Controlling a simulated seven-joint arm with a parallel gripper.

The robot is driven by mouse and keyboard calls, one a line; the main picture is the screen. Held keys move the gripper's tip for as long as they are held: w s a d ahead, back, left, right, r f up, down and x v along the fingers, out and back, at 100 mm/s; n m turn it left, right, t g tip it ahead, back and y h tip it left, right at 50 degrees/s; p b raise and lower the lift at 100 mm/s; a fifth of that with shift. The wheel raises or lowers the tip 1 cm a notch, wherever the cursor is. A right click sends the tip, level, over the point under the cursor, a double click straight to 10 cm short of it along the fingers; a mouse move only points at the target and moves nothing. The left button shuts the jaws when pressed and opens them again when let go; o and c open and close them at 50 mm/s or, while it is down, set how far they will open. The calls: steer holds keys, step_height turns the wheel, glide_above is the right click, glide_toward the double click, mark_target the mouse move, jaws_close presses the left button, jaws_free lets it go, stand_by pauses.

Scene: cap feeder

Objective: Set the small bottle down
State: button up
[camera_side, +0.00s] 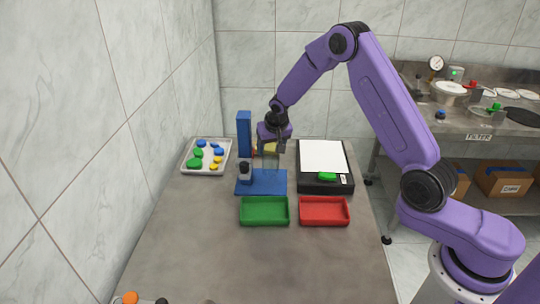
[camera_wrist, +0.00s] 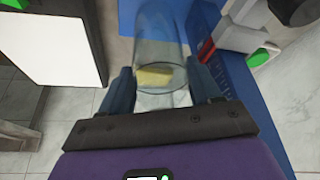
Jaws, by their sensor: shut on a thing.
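My gripper (camera_side: 273,146) is above the blue stand in the side view. In the wrist view my gripper (camera_wrist: 163,82) has its two dark fingers on either side of a clear bottle (camera_wrist: 158,40), shut on it. Something yellow shows in or through the bottle's clear wall. In the side view the bottle is hard to make out below my gripper. The blue stand has a flat base (camera_side: 262,186) and an upright column (camera_side: 244,130). I cannot tell whether the bottle touches the base.
A black scale (camera_side: 318,187) with a white top stands right of the stand. A green tray (camera_side: 264,222) and a red tray (camera_side: 324,222) lie in front. A metal tray (camera_side: 187,168) at the left holds several coloured caps. The table's front is mostly clear.

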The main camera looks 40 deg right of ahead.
mark_target(270, 155)
steer(key=shift+w+f, duration=0.15)
steer(key=shift+f, duration=0.75)
steer(key=shift+w+f, duration=0.1)
steer(key=shift+f, duration=0.8)
steer(key=o, duration=1.2)
steer(key=shift+f, duration=0.15)
steer(key=shift+o, duration=0.2)
steer(key=v, duration=1.2)
